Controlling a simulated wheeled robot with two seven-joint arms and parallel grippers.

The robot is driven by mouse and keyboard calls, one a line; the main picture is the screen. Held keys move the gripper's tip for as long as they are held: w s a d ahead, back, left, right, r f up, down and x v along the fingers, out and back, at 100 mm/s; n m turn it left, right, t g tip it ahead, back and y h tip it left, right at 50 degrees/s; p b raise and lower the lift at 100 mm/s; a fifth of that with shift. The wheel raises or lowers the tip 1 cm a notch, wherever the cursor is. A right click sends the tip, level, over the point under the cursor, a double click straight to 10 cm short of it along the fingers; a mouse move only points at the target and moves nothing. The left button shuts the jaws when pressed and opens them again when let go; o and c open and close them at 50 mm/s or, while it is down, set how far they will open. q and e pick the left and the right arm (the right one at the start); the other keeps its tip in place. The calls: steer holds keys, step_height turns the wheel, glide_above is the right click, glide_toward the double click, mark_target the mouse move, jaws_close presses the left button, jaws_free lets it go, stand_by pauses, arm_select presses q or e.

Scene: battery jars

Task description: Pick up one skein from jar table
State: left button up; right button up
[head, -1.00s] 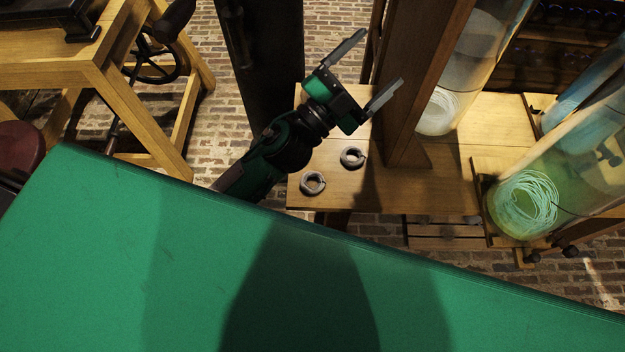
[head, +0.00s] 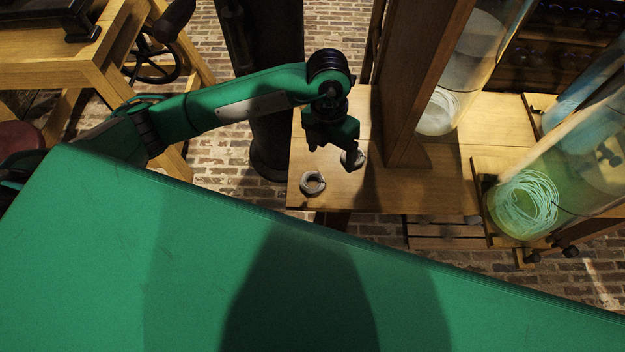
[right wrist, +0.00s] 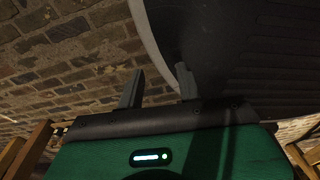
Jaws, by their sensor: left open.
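Two small grey ring-shaped skeins lie on the jar table (head: 380,195). The near skein (head: 313,183) is fully visible close to the table's left front corner. The other skein (head: 361,158) is partly hidden behind a finger of my left gripper (head: 332,158). My left gripper is open and points down over this corner; I cannot tell whether it touches the partly hidden skein. My right gripper (right wrist: 158,82) shows in the right wrist view with its two fingers apart and nothing between them.
A wooden upright (head: 425,80) stands on the table right of the skeins. Glass jars with a pale coil (head: 437,112) and a green coil (head: 527,205) stand further right. A dark column (head: 268,110) rises left of the table, over brick floor.

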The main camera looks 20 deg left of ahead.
arm_select(q)
steer(key=w+a+y, duration=0.1)
steer(key=a+y, duration=0.1)
steer(key=a, duration=0.1)
glide_toward(312, 184)
steer(key=shift+f+p, duration=0.45)
steer(key=shift+s+a+f, duration=0.1)
steer(key=shift+f, duration=0.4)
steer(key=f, duration=0.1)
steer(key=s+f+p, duration=0.1)
steer(key=f, duration=0.1)
steer(key=shift+a+f, duration=0.1)
steer(key=shift+f, duration=0.7)
steer(key=c, duration=1.1)
arm_select(e)
steer(key=s+d, duration=0.1)
steer(key=s+d+r, duration=0.1)
steer(key=s, duration=0.1)
arm_select(q)
steer(key=shift+o, duration=0.2)
steer(key=shift+r, duration=0.1)
arm_select(e)
steer(key=shift+s+a, duration=0.1)
